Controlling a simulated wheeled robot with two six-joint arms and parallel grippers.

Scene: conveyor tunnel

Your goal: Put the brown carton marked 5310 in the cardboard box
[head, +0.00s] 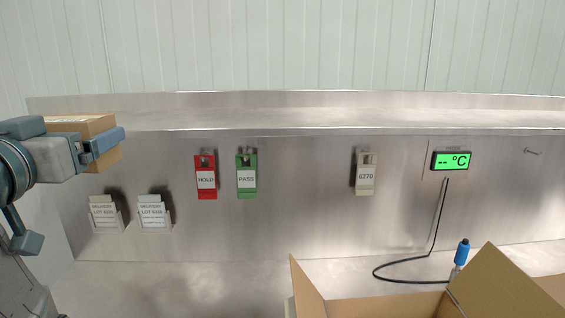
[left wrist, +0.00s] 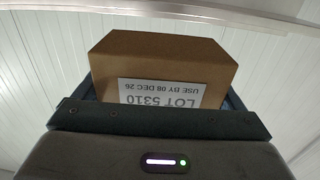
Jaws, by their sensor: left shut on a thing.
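The brown carton (head: 104,124) is at the left of the head view, held up near the height of the steel shelf. In the left wrist view the carton (left wrist: 160,58) shows a white label reading LOT 5310, upside down. My left gripper (head: 104,146) is shut on the carton, with a finger along its near side. The open cardboard box (head: 385,306) stands at the bottom right of the head view, its flaps spread; its inside is mostly hidden. The carton is well to the left of the box and above it. My right gripper is not in view.
A steel shelf (head: 300,118) runs across the back. Red HOLD (head: 206,178), green PASS (head: 246,178) and 6270 (head: 366,176) tags hang below it, with two paper holders at left. A blue-handled probe (head: 462,252) with a black cable stands behind the box.

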